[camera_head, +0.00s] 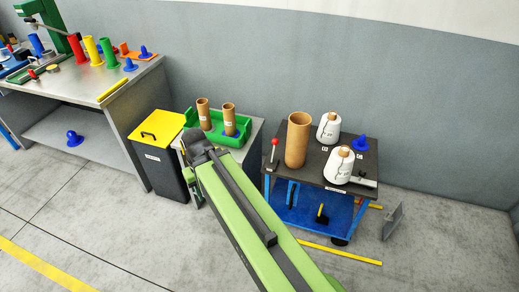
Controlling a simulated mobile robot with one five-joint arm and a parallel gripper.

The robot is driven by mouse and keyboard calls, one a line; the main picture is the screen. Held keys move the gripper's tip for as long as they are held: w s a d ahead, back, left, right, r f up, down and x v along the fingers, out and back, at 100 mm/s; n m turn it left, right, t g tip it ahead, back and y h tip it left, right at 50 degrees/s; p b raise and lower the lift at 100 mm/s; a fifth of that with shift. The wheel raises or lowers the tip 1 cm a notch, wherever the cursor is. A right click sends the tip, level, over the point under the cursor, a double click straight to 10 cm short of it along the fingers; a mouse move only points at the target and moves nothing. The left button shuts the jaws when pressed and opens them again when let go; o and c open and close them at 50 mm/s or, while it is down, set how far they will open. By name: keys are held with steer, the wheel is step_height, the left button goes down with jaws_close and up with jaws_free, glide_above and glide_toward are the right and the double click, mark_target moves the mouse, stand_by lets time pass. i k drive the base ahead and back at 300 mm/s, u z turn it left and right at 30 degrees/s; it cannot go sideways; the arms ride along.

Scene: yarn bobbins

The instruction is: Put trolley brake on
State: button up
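The trolley has a dark top (317,161) and a blue frame with a blue lower shelf (301,211), and stands right of centre by the wall. A lever with a red knob (274,143) stands upright at its left edge. A small yellow-and-black part (321,214) shows low at the trolley's front. I cannot tell from this view which of them is the brake or how it is set. My green arm reaches up and left from the bottom, left of the trolley. My gripper (192,190) is mostly hidden by the arm's end, apart from the trolley; its fingers are unclear.
The trolley top carries a brown tube (298,140), white yarn bobbins (329,128) and a blue cone (361,143). Left are a green crate (216,138) with tubes, a yellow-lidded bin (159,165) and a workbench (130,85). A grey plate (393,221) stands right. Floor at far right is clear.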

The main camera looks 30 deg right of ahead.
mark_target(275, 141)
steer(key=u, duration=0.25)
steer(key=i, duration=1.3)
steer(key=u, duration=0.35)
